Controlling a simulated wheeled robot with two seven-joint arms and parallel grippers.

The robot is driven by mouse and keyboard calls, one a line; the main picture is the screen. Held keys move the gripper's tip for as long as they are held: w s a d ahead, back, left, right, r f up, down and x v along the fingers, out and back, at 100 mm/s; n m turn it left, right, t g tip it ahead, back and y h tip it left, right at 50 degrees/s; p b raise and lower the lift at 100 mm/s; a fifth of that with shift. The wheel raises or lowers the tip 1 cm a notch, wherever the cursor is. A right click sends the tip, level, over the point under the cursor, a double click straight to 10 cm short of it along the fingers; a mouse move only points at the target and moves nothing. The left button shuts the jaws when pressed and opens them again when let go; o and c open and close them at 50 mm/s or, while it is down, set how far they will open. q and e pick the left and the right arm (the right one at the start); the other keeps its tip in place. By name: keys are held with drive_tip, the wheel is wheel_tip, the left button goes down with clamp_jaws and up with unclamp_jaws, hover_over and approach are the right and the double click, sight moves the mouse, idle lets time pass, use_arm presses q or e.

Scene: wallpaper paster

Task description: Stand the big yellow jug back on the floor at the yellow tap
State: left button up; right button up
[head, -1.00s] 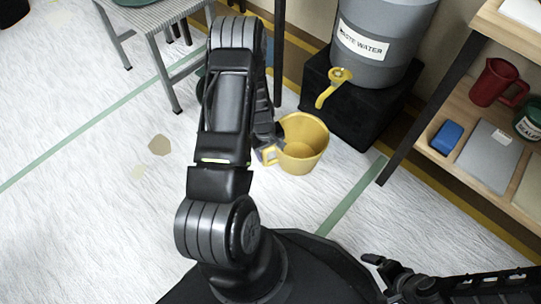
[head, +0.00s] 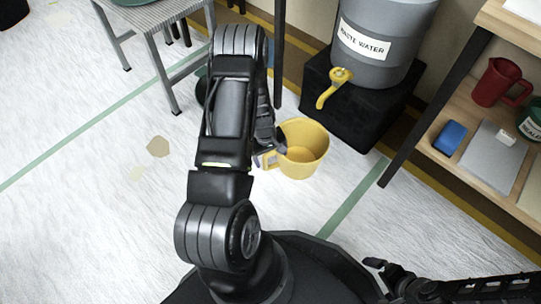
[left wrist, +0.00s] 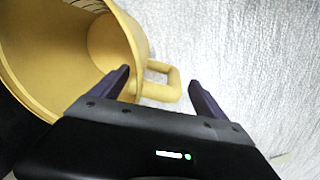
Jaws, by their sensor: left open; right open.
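The big yellow jug (head: 305,160) is upright, apparently on the floor, in front of the black stand and a little left of the yellow tap (head: 340,76). Its handle (head: 269,160) points left toward my left gripper (head: 262,148). In the left wrist view the jug (left wrist: 75,75) fills the upper left, and its loop handle (left wrist: 172,82) shows between the fingertips of my open left gripper (left wrist: 160,88), with gaps on both sides. My right gripper (head: 372,262) is open and empty at the lower right.
A grey waste water barrel (head: 377,45) stands on a black block (head: 345,110). A wooden shelf on the right holds a red jug (head: 497,84) and a blue object (head: 450,137). A grey stool (head: 155,18) is at the upper left.

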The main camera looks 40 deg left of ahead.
use_arm(q)
drive_tip(key=r+p, duration=0.1)
drive_tip(key=r, duration=0.3)
drive_tip(key=s+r+p, duration=0.1)
drive_tip(key=r+p, duration=0.1)
drive_tip(key=r, duration=0.2)
drive_tip(key=r+p, duration=0.2)
drive_tip(key=r, duration=0.2)
drive_tip(key=shift+s+a, duration=0.15)
idle(0.5)
drive_tip(key=s+d+m+h, duration=0.1)
drive_tip(key=s+d+m, duration=0.2)
drive_tip(key=d, duration=0.8)
drive_tip(key=s+d+m+h, duration=0.1)
drive_tip(key=s+d+m, duration=0.2)
drive_tip(key=d, duration=0.8)
drive_tip(key=s+d+f+m+h, duration=0.1)
drive_tip(key=s+d+m, duration=0.2)
drive_tip(key=d, duration=0.9)
drive_tip(key=m, duration=0.2)
drive_tip(key=shift+s+m, duration=0.25)
drive_tip(key=shift+m, duration=0.05)
drive_tip(key=shift+f, duration=0.1)
